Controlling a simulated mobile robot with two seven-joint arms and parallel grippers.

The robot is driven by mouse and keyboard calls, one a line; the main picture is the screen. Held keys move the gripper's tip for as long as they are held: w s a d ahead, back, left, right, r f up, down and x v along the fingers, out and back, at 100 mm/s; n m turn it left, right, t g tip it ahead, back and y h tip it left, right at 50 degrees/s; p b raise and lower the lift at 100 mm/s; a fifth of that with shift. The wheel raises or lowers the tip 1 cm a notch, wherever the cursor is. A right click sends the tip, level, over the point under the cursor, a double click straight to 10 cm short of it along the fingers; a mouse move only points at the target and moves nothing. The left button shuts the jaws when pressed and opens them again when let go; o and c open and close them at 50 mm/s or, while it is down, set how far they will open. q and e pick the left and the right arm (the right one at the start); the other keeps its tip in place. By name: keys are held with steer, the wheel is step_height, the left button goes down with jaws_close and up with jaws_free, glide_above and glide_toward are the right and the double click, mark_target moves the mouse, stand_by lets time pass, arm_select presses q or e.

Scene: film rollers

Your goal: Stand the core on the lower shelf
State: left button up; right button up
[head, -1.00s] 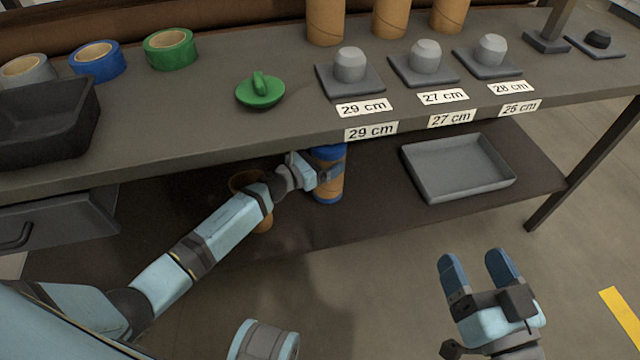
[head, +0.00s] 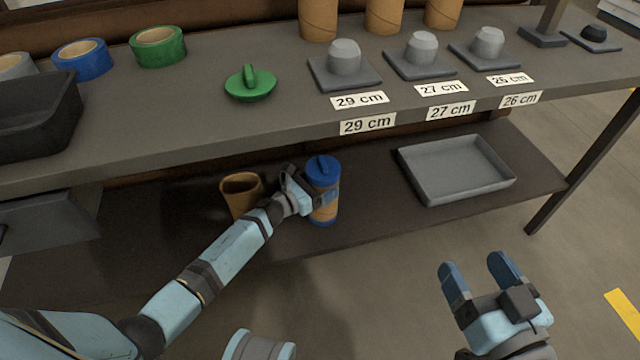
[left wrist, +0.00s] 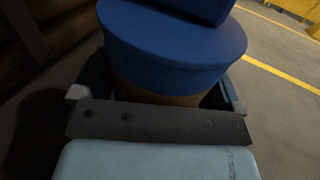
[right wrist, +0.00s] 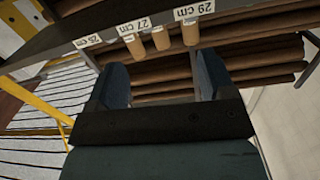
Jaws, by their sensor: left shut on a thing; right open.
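A brown core with a blue cap and a blue lower end (head: 323,205) is upright at the lower shelf (head: 375,205), below the front edge of the upper shelf. I cannot tell whether its bottom touches the shelf. My left gripper (head: 318,198) is shut around it; the left wrist view shows the blue cap (left wrist: 175,45) close between the fingers. Another brown core (head: 241,192), open at the top, stands on the lower shelf just left of my left gripper. My right gripper (head: 478,272) is open and empty in front of the shelves, away from the cores.
A grey tray (head: 455,190) lies on the lower shelf to the right. The upper shelf (head: 200,135) carries tape rolls, a black bin (head: 38,125), a green handled cap (head: 250,85), grey plugs on plates and several brown cores. The shelf between the capped core and tray is clear.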

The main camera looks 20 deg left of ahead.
arm_select(q)
steer(key=o, duration=1)
steer(key=shift+f, duration=0.15)
steer(key=shift+r+p, duration=0.4)
steer(key=shift+p, duration=0.1)
steer(key=v, duration=0.3)
steer(key=p+v, duration=0.1)
steer(key=v, duration=0.3)
steer(key=shift+s+a+f, duration=0.15)
steer(key=shift+s+f, duration=0.05)
steer(key=shift+f, duration=0.05)
arm_select(e)
steer(key=shift+s+a+f+m+g, duration=0.1)
steer(key=shift+s+a+m+g, duration=0.3)
steer(key=shift+s+m, duration=0.15)
steer(key=shift+d+r, duration=0.1)
steer(key=shift+r, duration=0.15)
